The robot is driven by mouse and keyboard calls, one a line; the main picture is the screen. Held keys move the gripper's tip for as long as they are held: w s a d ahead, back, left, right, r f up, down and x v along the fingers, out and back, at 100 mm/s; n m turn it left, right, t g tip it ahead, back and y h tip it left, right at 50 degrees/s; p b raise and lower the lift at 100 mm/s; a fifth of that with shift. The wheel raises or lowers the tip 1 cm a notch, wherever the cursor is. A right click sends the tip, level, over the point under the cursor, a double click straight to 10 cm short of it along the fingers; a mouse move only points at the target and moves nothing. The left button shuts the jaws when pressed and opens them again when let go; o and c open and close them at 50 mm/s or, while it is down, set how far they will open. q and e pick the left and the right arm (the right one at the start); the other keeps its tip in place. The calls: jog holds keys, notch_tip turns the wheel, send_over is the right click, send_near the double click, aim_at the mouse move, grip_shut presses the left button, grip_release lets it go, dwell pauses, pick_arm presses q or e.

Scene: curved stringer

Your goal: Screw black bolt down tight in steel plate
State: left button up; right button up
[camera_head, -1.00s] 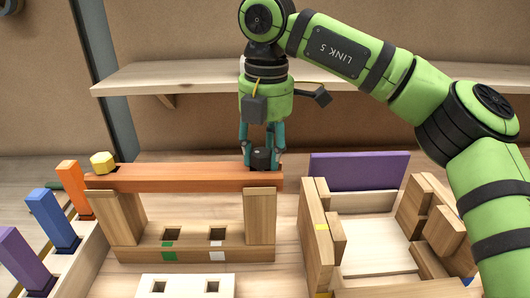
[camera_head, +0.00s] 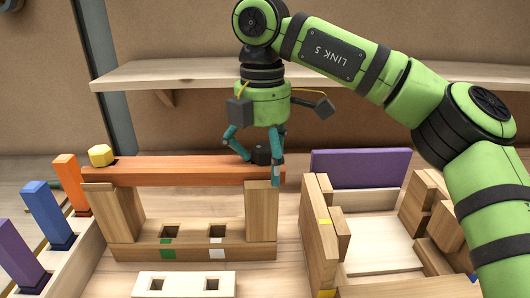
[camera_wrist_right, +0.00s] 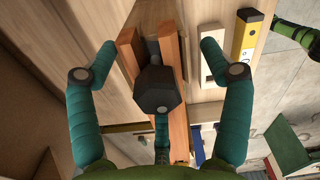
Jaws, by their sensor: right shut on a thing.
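The black bolt (camera_head: 260,153) has a hexagonal head and stands at the right end of the orange beam (camera_head: 180,170). Its head (camera_wrist_right: 157,93) also shows large in the right wrist view. My left gripper is not in view.
A yellow hexagonal piece (camera_head: 102,156) sits on the beam's left end. Wooden uprights (camera_head: 260,215) carry the beam. A purple board (camera_head: 360,168) and wooden blocks (camera_head: 416,205) stand to the right. Blue (camera_head: 43,212) and orange (camera_head: 70,183) blocks stand at left. A shelf runs behind.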

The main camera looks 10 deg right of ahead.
jog(key=shift+d+r, duration=0.15)
jog(key=shift+r+n+p, duration=0.15)
jog(key=shift+n+p, duration=0.15)
jog(key=shift+p, duration=0.05)
jog(key=n+p, duration=0.1)
jog(key=n, duration=0.2)
jog(key=shift+w+d+r, duration=0.1)
jog(key=shift+d, duration=0.05)
jog(key=shift+w+f+n+p, duration=0.15)
jog(key=shift+n+p, duration=0.45)
jog(key=shift+n, duration=0.6)
jog(key=n+p, duration=0.2)
jog(key=n, duration=0.1)
jog(key=shift+d+n, duration=0.1)
jog(key=shift+n, duration=0.2)
jog(key=shift+w+n, duration=0.1)
jog(key=shift+n, duration=0.5)
jog(key=shift+f+n, duration=0.1)
jog(key=shift+n, duration=0.4)
jog(key=shift+p, duration=0.3)
